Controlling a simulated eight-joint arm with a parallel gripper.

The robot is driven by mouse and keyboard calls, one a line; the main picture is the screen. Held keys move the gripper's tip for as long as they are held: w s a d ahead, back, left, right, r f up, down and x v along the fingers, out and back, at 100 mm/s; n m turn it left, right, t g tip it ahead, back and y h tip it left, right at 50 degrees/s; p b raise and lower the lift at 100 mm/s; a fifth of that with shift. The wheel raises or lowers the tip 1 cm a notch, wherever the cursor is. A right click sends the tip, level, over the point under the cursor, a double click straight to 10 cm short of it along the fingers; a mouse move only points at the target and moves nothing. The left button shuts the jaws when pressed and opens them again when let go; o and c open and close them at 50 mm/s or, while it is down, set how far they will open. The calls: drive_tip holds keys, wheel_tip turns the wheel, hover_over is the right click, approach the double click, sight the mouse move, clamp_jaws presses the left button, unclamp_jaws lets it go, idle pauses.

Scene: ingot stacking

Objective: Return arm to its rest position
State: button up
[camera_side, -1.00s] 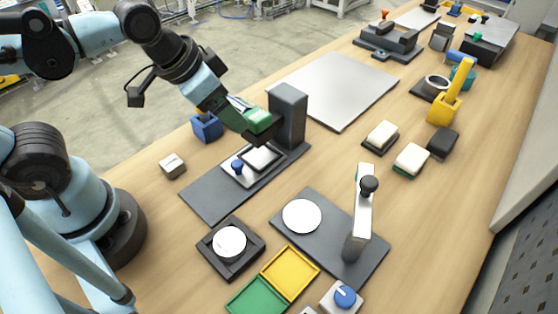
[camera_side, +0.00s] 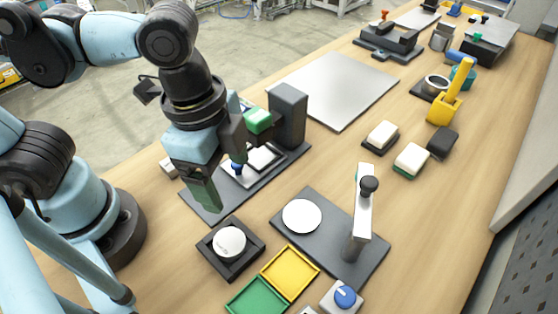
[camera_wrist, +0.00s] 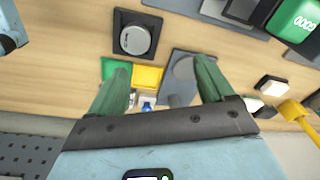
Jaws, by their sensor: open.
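My gripper (camera_side: 212,190) has green fingers and points down over the left side of the bench, in front of the dark station base (camera_side: 205,210). In the wrist view, my gripper (camera_wrist: 162,82) shows its two fingers wide apart with nothing held between them. The arm is bent, with its elbow high at the upper left of the side view. The second finger is hard to make out in the side view.
A black holder with a white disc (camera_side: 229,242), yellow tray (camera_side: 290,272), green tray (camera_side: 256,297) and lever press (camera_side: 360,215) lie nearby. The grey plate (camera_side: 335,88) is clear.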

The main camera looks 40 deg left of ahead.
drive_tip(key=shift+s+d+f+m+g+y, duration=0.2)
drive_tip(key=shift+s+d+f+m, duration=0.25)
drive_tip(key=shift+s+f+m, duration=0.3)
drive_tip(key=shift+s+d+f+m+g+y, duration=0.2)
drive_tip(key=shift+s+d+f+m, duration=0.25)
drive_tip(key=shift+s+m, duration=0.35)
drive_tip(key=shift+s, duration=0.1)
drive_tip(key=shift+r, duration=0.15)
